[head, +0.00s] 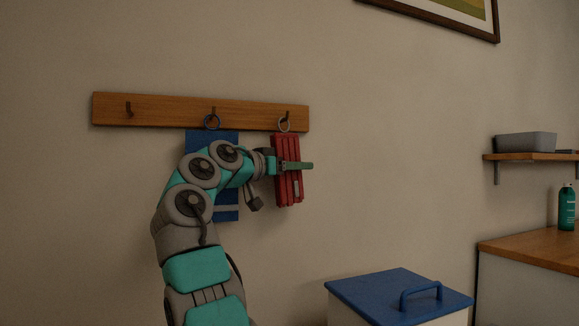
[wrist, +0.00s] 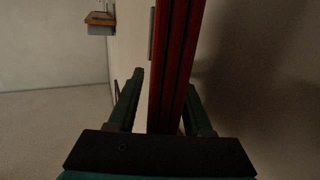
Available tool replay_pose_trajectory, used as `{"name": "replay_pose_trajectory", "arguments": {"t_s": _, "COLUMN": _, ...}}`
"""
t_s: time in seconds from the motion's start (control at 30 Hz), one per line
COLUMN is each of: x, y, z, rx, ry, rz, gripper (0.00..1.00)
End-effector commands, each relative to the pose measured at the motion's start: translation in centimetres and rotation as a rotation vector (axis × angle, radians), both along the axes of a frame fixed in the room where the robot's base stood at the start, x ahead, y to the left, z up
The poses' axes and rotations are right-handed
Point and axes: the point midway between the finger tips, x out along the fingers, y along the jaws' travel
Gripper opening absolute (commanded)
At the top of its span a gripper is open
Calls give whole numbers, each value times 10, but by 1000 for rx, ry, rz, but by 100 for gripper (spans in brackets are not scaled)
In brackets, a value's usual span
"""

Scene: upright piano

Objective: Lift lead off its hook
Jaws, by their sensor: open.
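The red lead (head: 287,190), a bundle of red strips with a small grey piece, hangs by a ring from the right hook (head: 286,115) of a wooden rail. In the wrist view the lead (wrist: 177,50) runs up between the two green fingers. My gripper (head: 297,165) is at the lead's upper-middle part, below the ring. My gripper (wrist: 165,82) is open, with one finger on each side of the lead. A gap shows on the left; I cannot tell whether the right finger touches it.
A blue item (head: 226,190) hangs from the middle hook, partly behind my arm. The left hook (head: 128,108) is bare. A white box with a blue lid (head: 375,290) stands below right. A shelf (head: 535,156) and a counter (head: 535,246) are further right.

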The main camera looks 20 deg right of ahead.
Motion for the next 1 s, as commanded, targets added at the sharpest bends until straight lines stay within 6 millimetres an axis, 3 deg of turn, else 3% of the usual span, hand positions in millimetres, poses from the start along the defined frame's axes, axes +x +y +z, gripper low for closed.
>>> {"name": "replay_pose_trajectory", "arguments": {"t_s": 0.23, "x": 0, "y": 0, "z": 0, "rx": -1, "ry": 0, "rz": 0, "gripper": 49}}
{"name": "replay_pose_trajectory", "arguments": {"t_s": 0.67, "x": 0, "y": 0, "z": 0, "rx": -1, "ry": 0, "rz": 1, "gripper": 1}}
{"name": "replay_pose_trajectory", "arguments": {"t_s": 1.0, "x": 0, "y": 0, "z": 1, "rx": -1, "ry": -1, "rz": 0, "gripper": 0}}
